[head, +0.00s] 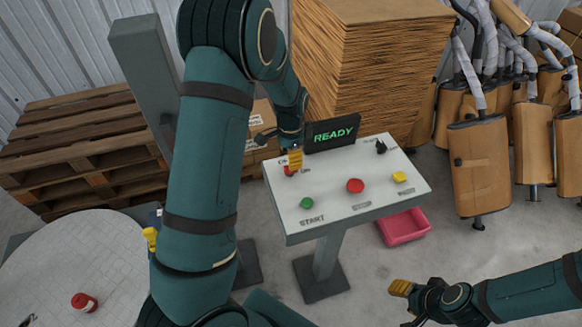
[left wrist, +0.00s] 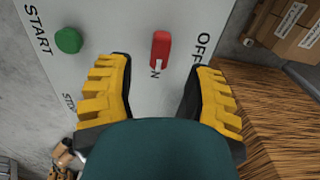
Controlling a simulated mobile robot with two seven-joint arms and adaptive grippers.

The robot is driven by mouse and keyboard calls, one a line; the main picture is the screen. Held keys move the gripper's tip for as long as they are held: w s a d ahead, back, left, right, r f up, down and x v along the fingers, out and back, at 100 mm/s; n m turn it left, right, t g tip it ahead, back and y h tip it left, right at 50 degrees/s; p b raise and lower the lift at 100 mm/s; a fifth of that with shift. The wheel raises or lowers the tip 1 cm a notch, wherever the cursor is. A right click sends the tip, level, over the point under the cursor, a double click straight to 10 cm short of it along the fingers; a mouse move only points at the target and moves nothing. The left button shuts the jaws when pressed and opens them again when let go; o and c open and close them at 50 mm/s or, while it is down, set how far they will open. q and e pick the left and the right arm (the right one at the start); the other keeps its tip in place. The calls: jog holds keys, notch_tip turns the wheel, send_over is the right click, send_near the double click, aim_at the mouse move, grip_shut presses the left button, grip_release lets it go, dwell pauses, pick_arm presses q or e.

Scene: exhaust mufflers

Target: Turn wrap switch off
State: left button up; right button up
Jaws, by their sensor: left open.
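The wrap switch is a small red lever (head: 288,171) at the far left of the white control panel (head: 330,192). In the left wrist view, the red switch (left wrist: 161,48) shows between printed OFF and ON labels, the ON partly covered. My left gripper (head: 294,158) is right at the switch from above. In the left wrist view my left gripper (left wrist: 162,70) is open, its yellow fingers on either side of the switch; contact cannot be told. My right gripper (head: 400,287) is low at the right, away from the panel, and its opening is unclear.
A green START button (head: 307,203), a red button (head: 355,186), a yellow button (head: 399,177) and a black knob (head: 381,147) are on the panel. A READY screen (head: 332,133) stands behind. A pink bin (head: 404,227) is below; stacked cardboard (head: 375,70) stands behind.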

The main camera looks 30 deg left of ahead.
pick_arm(q)
jog(key=shift+f, duration=2.75)
grip_shut()
